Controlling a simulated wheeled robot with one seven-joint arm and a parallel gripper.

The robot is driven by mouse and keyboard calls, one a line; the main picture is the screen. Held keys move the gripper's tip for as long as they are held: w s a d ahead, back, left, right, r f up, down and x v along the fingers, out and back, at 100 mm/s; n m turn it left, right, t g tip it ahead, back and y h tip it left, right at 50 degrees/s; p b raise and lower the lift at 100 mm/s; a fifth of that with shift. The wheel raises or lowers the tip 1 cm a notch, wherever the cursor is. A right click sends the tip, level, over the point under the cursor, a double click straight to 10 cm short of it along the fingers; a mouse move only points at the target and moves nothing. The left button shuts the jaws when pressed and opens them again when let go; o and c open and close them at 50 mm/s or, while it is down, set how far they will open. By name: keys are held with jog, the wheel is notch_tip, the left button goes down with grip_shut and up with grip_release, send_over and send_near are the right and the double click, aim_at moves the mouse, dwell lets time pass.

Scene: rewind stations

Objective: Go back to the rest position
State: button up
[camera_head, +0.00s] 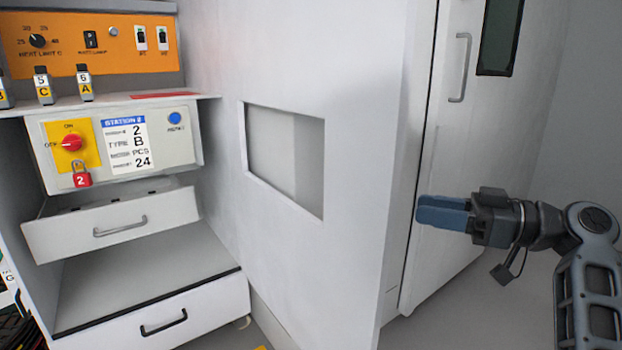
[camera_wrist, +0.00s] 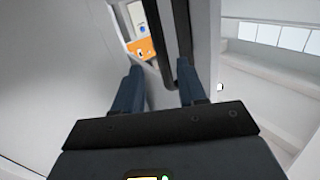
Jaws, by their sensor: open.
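My gripper (camera_head: 445,213) is at the right of the head view, in front of a tall white cabinet door, with its blue fingers pointing left. In the wrist view my gripper (camera_wrist: 158,90) has its two blue fingers apart, with nothing seen between the tips. A dark vertical bar or edge shows just beyond the fingers in the wrist view; I cannot tell whether it touches them. My arm reaches in from the right side of the head view.
A white partition (camera_head: 360,200) with a rectangular opening stands left of my gripper. The cabinet door (camera_head: 450,130) has a handle (camera_head: 461,68). At the left are an orange panel (camera_head: 70,55), a station box (camera_head: 185,150) with a red padlock (camera_head: 82,178), and an open drawer (camera_head: 120,228).

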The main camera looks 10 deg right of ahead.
jog(key=s+f+m+t+h, duration=0.1)
jog(key=s+f+m+h, duration=0.2)
jog(key=f, duration=0.4)
jog(key=s+a+f+m+t+h, duration=0.1)
jog(key=s+f+m+h, duration=0.15)
jog(key=f, duration=0.55)
jog(key=s+f+m+t+h, duration=0.1)
jog(key=s+f+m+h, duration=0.2)
jog(key=f, duration=0.4)
jog(key=s+f+m+t+h, duration=0.1)
jog(key=s+f+m+h, duration=0.2)
jog(key=s, duration=0.7)
jog(key=s+f+m+h, duration=0.1)
jog(key=s+f+h, duration=0.2)
jog(key=s+f, duration=0.5)
jog(key=s+a+r+t+h, duration=0.1)
jog(key=s+r, duration=0.7)
jog(key=s, duration=0.2)
jog(key=s+a+r+t, duration=0.1)
jog(key=s+r, duration=0.7)
jog(key=s, duration=0.3)
notch_tip(320, 180, up, 21)
jog(key=p, duration=2.1)
jog(key=shift+w+n+p, duration=0.25)
jog(key=shift+n+p, duration=0.05)
jog(key=shift+n, duration=0.05)
jog(key=shift+f, duration=0.1)
